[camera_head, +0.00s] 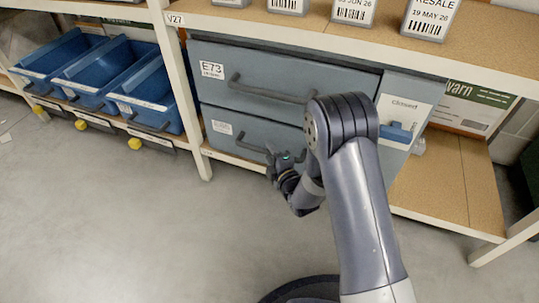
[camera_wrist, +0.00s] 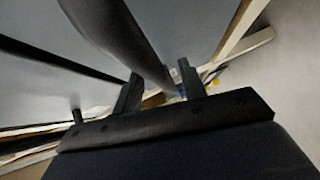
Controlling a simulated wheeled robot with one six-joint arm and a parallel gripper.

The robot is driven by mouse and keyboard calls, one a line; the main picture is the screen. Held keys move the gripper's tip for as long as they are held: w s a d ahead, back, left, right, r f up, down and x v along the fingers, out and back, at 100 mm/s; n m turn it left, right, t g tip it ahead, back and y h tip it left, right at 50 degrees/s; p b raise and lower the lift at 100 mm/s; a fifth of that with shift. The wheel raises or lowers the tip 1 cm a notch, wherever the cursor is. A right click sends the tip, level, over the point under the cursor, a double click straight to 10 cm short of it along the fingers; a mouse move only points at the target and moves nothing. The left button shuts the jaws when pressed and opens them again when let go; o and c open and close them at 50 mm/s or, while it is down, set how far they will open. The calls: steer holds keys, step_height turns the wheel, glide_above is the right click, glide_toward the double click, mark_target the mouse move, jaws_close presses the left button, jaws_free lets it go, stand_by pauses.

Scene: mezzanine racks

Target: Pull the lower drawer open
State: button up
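The lower drawer (camera_head: 253,132) is a grey-blue front under a similar upper drawer (camera_head: 250,78) and looks shut. Its dark bar handle (camera_head: 252,146) runs across the front, its right part hidden behind my gripper and arm. My gripper (camera_head: 284,158) is at the right part of this handle. In the wrist view, my gripper (camera_wrist: 160,72) has its two fingers apart. A dark bar (camera_wrist: 115,40), seemingly the handle, runs from the upper left to the gap between the fingers. I cannot tell whether it touches either finger.
Blue bins (camera_head: 140,98) stand on a low shelf at the left, with yellow knobs below. A white rack post (camera_head: 181,95) stands left of the drawers. A panel with a blue latch (camera_head: 396,131) is at the right. The grey floor (camera_head: 130,220) in front is clear.

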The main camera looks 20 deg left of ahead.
steer(key=shift+w+a+f, duration=0.1)
steer(key=shift+w+a, duration=0.3)
steer(key=shift+w, duration=0.05)
jaws_close()
stand_by(0.4)
